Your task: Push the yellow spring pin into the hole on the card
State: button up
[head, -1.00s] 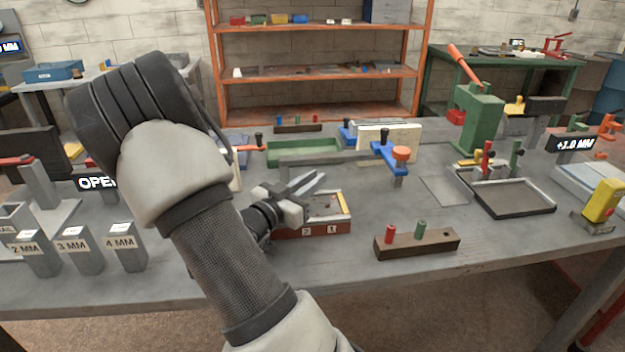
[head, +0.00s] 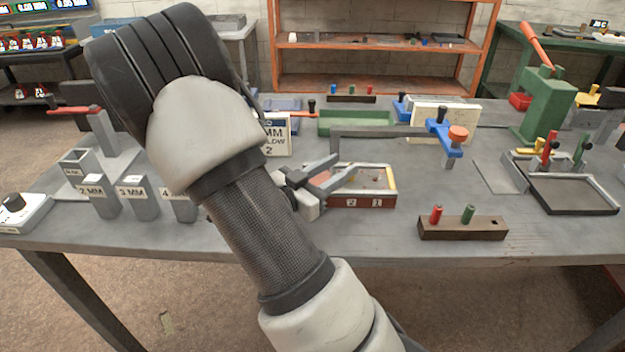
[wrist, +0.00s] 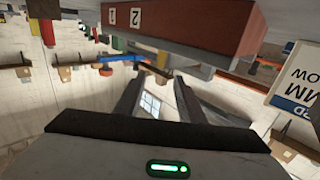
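My gripper (head: 346,164) is open and empty, its grey fingers apart over the left part of a small red-brown tray (head: 362,201) marked 2 and 1. In the wrist view the two fingers (wrist: 158,90) are also apart, with the tray (wrist: 205,25) upside down beside them. Small bits lie in the tray, too small to identify. I cannot pick out the yellow spring pin for certain. A white card (head: 277,140) with a blue top and the text MM and 2 stands behind my arm, partly hidden. It also shows in the wrist view (wrist: 298,75). I see no hole in it.
A dark block (head: 462,230) holds a red and a green peg beside an empty hole. A blue clamp (head: 440,125) with an orange knob stands behind the tray. Green press (head: 548,105) and black tray (head: 575,195) are at right. Labelled grey bins (head: 140,200) are at left.

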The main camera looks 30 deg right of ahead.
jog(key=v, duration=0.8)
jog(key=shift+a+p, duration=0.2)
jog(key=shift+p, duration=0.1)
